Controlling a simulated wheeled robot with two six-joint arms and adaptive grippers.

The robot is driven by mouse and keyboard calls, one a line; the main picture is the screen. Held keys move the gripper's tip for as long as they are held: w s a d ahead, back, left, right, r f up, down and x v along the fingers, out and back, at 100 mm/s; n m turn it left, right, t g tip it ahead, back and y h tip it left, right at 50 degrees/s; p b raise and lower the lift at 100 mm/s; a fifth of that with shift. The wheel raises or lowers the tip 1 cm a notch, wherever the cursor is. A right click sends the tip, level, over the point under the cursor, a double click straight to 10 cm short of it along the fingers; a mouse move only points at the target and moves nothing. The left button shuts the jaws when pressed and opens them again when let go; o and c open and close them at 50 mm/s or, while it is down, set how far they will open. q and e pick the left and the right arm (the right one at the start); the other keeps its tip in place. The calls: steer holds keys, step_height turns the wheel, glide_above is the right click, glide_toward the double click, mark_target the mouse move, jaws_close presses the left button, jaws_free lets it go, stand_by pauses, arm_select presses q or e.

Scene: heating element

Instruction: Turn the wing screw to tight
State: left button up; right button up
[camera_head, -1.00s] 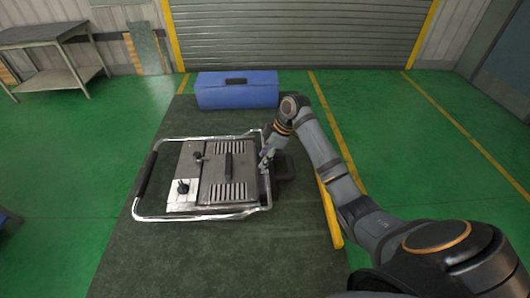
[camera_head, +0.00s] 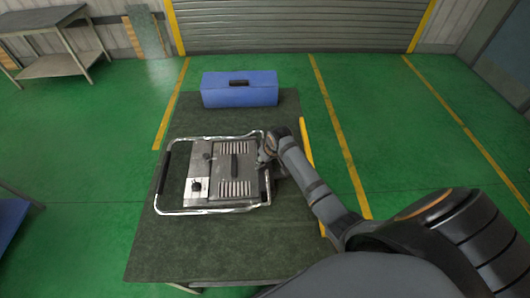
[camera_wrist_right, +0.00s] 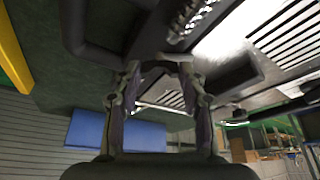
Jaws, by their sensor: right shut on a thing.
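The heating element (camera_head: 212,175) is a flat grey metal device with slotted vents, a black knob and a bright tube frame. It lies on the dark green table (camera_head: 225,245). My right gripper (camera_head: 264,162) is at the right side of the device, low beside the frame. In the right wrist view my right gripper (camera_wrist_right: 161,72) has its fingertips closed in against a small dark part at the device's edge. I take this part for the wing screw, but the fingers and shadow hide its shape and angle. My left gripper is not in view.
A blue box (camera_head: 239,89) stands at the table's far end. The tube frame (camera_head: 210,211) surrounds the device close to my right gripper. The table's front part is bare. A grey workbench (camera_head: 50,40) stands far left on the green floor.

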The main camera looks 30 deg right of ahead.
steer(key=m+p, duration=0.1)
steer(key=m+h+p, duration=0.1)
steer(key=shift+a+r+m, duration=0.1)
steer(key=shift+r+m, duration=0.1)
steer(key=shift+m, duration=0.2)
steer(key=shift+f+m+g+h+p, duration=0.15)
steer(key=shift+m+h+p, duration=0.15)
steer(key=shift+m+p, duration=0.35)
steer(key=shift+f+m+g+h+p, duration=0.15)
steer(key=shift+m+h+p, duration=0.2)
steer(key=shift+m, duration=0.5)
steer(key=o, duration=1.1)
steer(key=shift+o, duration=0.2)
steer(key=shift+r, duration=0.1)
steer(key=v, duration=1.2)
